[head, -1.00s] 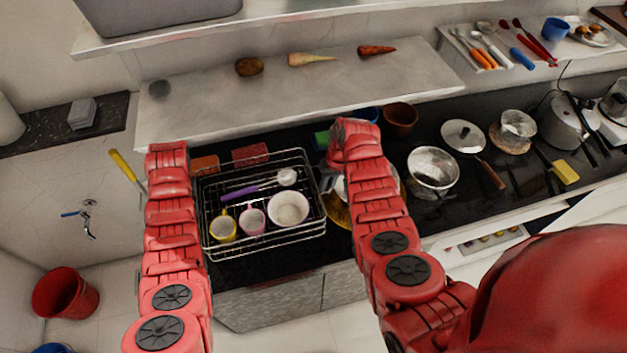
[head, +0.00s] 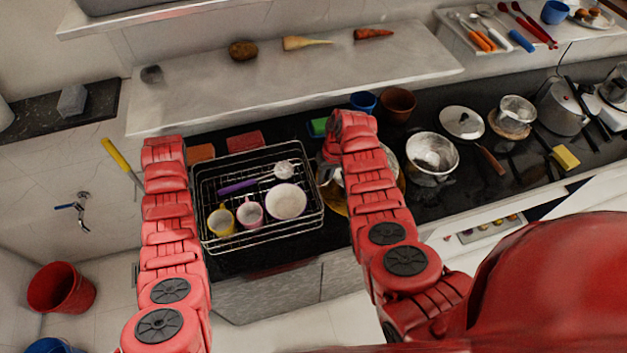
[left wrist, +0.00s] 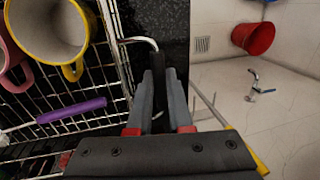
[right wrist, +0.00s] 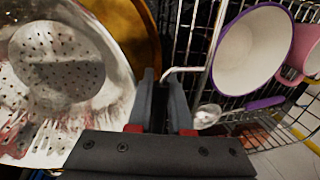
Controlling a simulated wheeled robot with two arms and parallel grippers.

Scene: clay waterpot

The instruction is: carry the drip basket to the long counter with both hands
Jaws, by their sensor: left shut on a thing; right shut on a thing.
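The drip basket (head: 262,239) is a wire rack in the head view, between my two arms, over the dark counter (head: 228,266). It holds a yellow cup (head: 221,222), a pink cup (head: 250,214), a whitish bowl (head: 286,201) and a purple-handled ladle (head: 237,187). In the left wrist view my left gripper (left wrist: 160,85) is shut on the bent wire handle (left wrist: 142,40) at one side. In the right wrist view my right gripper (right wrist: 163,88) is shut on the opposite handle (right wrist: 183,70). I cannot tell if the basket touches the counter.
A perforated metal colander (right wrist: 65,75) lies close beside my right gripper. A metal pot (head: 432,153), a lidded pan (head: 461,122) and a brown pot (head: 397,103) stand to the right. Sponges (head: 245,140) lie behind the basket. A pale ledge (head: 300,80) runs along the back.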

